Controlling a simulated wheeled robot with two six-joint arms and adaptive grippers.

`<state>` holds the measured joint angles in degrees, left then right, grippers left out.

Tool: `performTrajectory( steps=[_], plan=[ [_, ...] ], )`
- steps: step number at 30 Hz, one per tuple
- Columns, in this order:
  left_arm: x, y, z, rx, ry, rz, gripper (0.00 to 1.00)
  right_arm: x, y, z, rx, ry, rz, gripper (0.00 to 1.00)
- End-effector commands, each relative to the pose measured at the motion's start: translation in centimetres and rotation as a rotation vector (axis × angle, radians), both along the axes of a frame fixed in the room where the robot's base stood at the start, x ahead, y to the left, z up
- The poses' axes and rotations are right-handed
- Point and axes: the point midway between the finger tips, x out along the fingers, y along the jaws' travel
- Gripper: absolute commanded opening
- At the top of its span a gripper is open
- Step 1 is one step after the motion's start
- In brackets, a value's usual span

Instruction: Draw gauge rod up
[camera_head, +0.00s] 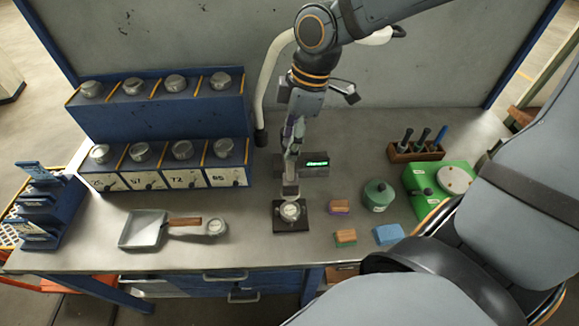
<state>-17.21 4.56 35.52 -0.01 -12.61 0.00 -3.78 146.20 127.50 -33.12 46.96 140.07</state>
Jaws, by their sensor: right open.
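My right gripper (292,152) points down over the middle of the bench, right above a small dark gauge block (291,226) with a round white dial on top. The jaws are open. A short metal upright (290,190) stands between the gripper and the dial. The gripper hides part of this area, so I cannot tell whether the upright is the gauge rod or whether the fingers touch it. My left gripper is not in view.
A blue two-tier rack (160,105) with several round metal lids stands left.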

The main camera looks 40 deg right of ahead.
Motion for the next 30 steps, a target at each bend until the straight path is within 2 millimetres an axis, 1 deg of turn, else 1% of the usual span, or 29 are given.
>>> performTrajectory(
  steps=[5,10,21,23,30],
  plan=[
    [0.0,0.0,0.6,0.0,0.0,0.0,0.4,0.0,0.0,0.8,0.0,0.0,0.0,0.57],
    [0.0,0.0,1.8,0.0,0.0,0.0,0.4,0.0,0.0,2.5,-0.001,-0.001,0.0,0.57],
    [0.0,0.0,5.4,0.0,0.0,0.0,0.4,0.0,0.0,6.0,0.001,0.001,0.0,0.57],
    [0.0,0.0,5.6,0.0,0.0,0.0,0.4,0.0,0.0,6.2,0.001,0.001,0.0,0.57],
    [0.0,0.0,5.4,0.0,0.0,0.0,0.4,0.0,0.0,6.0,0.001,0.001,0.0,0.57]
  ],
)
